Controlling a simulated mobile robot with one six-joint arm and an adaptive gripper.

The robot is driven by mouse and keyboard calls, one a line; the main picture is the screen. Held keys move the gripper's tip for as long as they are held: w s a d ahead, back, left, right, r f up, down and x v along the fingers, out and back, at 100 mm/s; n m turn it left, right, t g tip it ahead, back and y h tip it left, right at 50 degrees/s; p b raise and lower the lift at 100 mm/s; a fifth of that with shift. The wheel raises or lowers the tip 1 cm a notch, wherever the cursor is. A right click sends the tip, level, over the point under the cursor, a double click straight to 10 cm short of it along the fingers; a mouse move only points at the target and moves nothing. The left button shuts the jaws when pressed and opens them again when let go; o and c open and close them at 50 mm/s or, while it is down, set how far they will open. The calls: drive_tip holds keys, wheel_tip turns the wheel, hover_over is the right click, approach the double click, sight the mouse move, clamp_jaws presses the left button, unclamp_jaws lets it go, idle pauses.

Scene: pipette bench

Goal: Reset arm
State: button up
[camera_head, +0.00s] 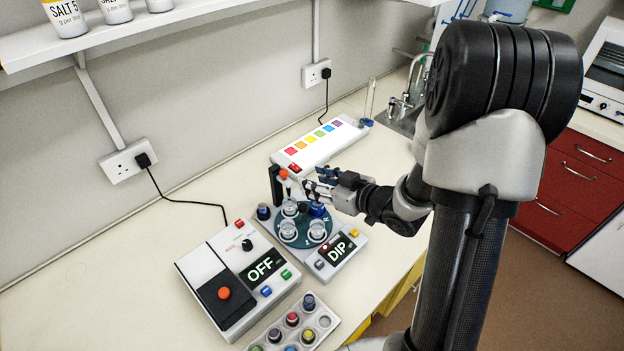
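My gripper (316,182) is at the end of my arm, which comes in from the right. It points left, above the back right of a round teal plate (289,235). Its fingers look apart, with nothing visible between them. Just left of the fingertips a thin upright piece with an orange top (283,174) stands by a black post (275,186). I cannot tell whether the fingers touch it. Clear cups (317,231) stand on the round plate, whose base shows a "DIP" display (338,249). The gripper hides part of the plate's back side.
A box reading "OFF" (262,267) stands at front left. A rack of coloured vials (324,322) is at the front edge. A white strip with coloured squares (335,128) lies behind the gripper. A sink (404,117) is at back right. A shelf (150,28) overhangs the back left.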

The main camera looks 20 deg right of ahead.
idle(0.4)
drive_tip(key=s+d+r+m+g+h+b, duration=0.3)
drive_tip(key=s+r+h, duration=0.4)
drive_tip(key=r+h, duration=0.1)
drive_tip(key=s+a+g+y+b, duration=0.1)
drive_tip(key=s+a, duration=0.4)
drive_tip(key=s, duration=0.5)
drive_tip(key=s+a+m+g+y+b, duration=0.1)
drive_tip(key=s+a+g, duration=0.3)
drive_tip(key=s, duration=0.6)
drive_tip(key=shift+s+a+m+y+b, duration=0.15)
drive_tip(key=shift+a+m+y+b, duration=0.15)
drive_tip(key=shift+a, duration=0.9)
